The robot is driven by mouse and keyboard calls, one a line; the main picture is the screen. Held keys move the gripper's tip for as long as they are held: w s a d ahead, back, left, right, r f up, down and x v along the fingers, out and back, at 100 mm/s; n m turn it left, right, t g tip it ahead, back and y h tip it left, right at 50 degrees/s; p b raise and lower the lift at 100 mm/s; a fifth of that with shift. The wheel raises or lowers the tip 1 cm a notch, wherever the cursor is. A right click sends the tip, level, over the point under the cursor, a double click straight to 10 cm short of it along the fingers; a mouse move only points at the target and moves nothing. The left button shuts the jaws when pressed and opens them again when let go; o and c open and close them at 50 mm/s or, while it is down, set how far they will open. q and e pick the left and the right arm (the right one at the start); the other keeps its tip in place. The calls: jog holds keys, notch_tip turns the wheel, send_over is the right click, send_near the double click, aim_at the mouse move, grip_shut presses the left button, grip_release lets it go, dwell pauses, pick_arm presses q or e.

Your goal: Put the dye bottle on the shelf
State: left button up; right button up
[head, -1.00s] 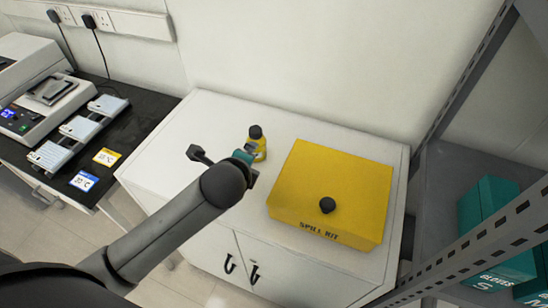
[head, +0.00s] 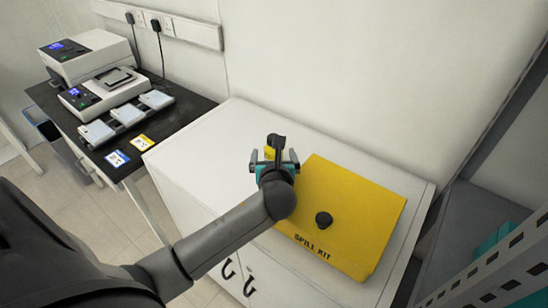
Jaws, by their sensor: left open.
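The grey metal shelf (head: 485,215) stands at the right edge, only partly in view. My right gripper is not in view.
A yellow spill kit box (head: 355,210) with a black knob sits close right of my gripper. Teal boxes (head: 497,240) are on the shelf. A black bench (head: 185,120) with lab devices stands at the left. The cabinet top (head: 200,150) is clear left of the bottle.

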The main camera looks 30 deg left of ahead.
aim_at(274, 152)
pick_arm(q)
jog(key=shift+b+x, duration=0.35)
jog(key=shift+x, duration=1.2)
jog(key=shift+b+x, duration=0.8)
jog(key=shift+x, duration=1.55)
grip_shut()
